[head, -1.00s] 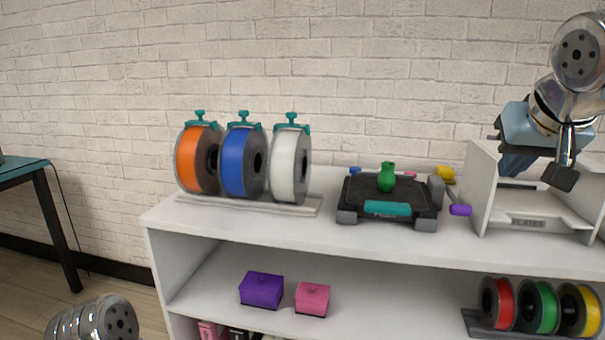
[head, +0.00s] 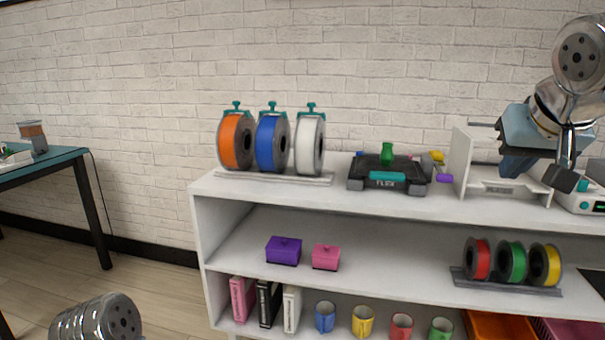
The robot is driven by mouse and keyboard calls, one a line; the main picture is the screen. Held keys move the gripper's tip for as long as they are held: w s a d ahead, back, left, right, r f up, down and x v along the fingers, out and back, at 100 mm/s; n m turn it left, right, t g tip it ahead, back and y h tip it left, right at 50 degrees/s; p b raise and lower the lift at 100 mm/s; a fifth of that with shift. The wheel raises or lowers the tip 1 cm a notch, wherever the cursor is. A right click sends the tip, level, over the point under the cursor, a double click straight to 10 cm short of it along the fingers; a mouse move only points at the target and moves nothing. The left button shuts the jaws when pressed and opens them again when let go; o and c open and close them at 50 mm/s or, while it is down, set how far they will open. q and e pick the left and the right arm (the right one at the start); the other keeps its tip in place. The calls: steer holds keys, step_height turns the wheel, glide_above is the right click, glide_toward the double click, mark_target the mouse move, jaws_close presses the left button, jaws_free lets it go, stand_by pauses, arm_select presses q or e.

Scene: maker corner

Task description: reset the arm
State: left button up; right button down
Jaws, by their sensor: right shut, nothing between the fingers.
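My right arm comes in at the upper right. Its blue-grey gripper (head: 534,178) points down in front of the wall and the white holder at the right end of the shelf top. The right gripper is shut and empty. Of my left arm only a silver rounded link shows at the bottom left; the left gripper is out of view.
A white shelf unit (head: 206,188) carries orange (head: 233,140), blue (head: 270,143) and white (head: 309,145) spools, a black printer bed (head: 360,172) with a green vase (head: 387,153), and a white holder (head: 460,160). Floor at left is clear before a teal table (head: 50,162).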

steer(key=w+a+f+n+g+y, duration=0.1)
steer(key=w+a+f, duration=0.25)
steer(key=f, duration=0.35)
steer(key=w+a+f+n, duration=0.1)
steer(key=w+a+f, duration=0.1)
steer(key=w+f, duration=0.4)
steer(key=w+a+f+n+g+y, duration=0.1)
steer(key=w+a+f, duration=0.2)
steer(key=f, duration=0.4)
steer(key=a+f+n+g+y, duration=0.1)
steer(key=a+f, duration=0.2)
steer(key=f, duration=0.8)
steer(key=a+f+g+y, duration=0.1)
steer(key=a+f, duration=0.2)
steer(key=f, duration=0.7)
steer(key=s+a+f+m+g+y, duration=0.15)
steer(key=s+f, duration=0.25)
steer(key=f, duration=0.6)
steer(key=s+a+f+n+g+y, duration=0.1)
steer(key=s+a+f, duration=0.3)
steer(key=f, duration=0.5)
steer(key=s+f+m, duration=0.1)
steer(key=s+f, duration=0.4)
steer(key=s, duration=0.4)
steer(key=s+f+m+g, duration=0.1)
steer(key=s+f, duration=0.5)
steer(key=s, duration=0.3)
steer(key=shift+s+f+m, duration=0.15)
steer(key=shift+m, duration=0.2)
steer(key=shift+h, duration=0.25)
